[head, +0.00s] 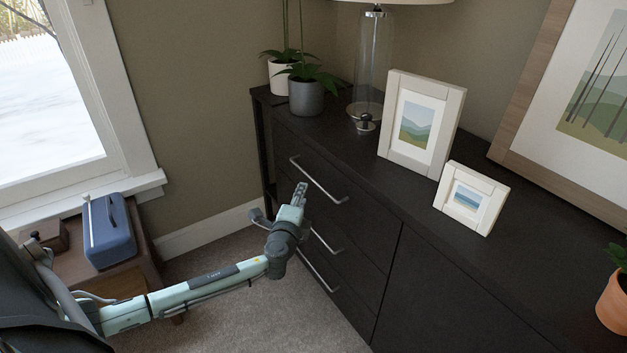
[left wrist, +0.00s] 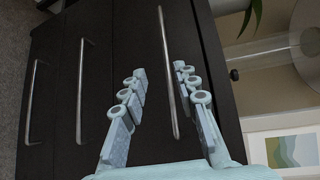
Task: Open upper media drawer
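The dark media cabinet has three stacked drawers on its left side. The upper drawer (head: 335,186) looks shut, and its silver bar handle (head: 322,183) shows in the head view. My left gripper (head: 299,192) is in front of the upper drawer, close to that handle. In the left wrist view the gripper (left wrist: 160,80) is open, with its two fingers spread. The upper handle (left wrist: 169,85) appears between the fingers; I cannot tell whether either finger touches it. The two lower handles (left wrist: 81,90) (left wrist: 34,100) lie to the left there. My right gripper is not in view.
The cabinet top (head: 385,185) holds two potted plants (head: 306,97), a glass lamp (head: 372,70), white picture frames (head: 422,120) and a large framed picture (head: 560,85). A side table with a blue box (head: 108,230) stands left. Carpet (head: 255,320) before the drawers is clear.

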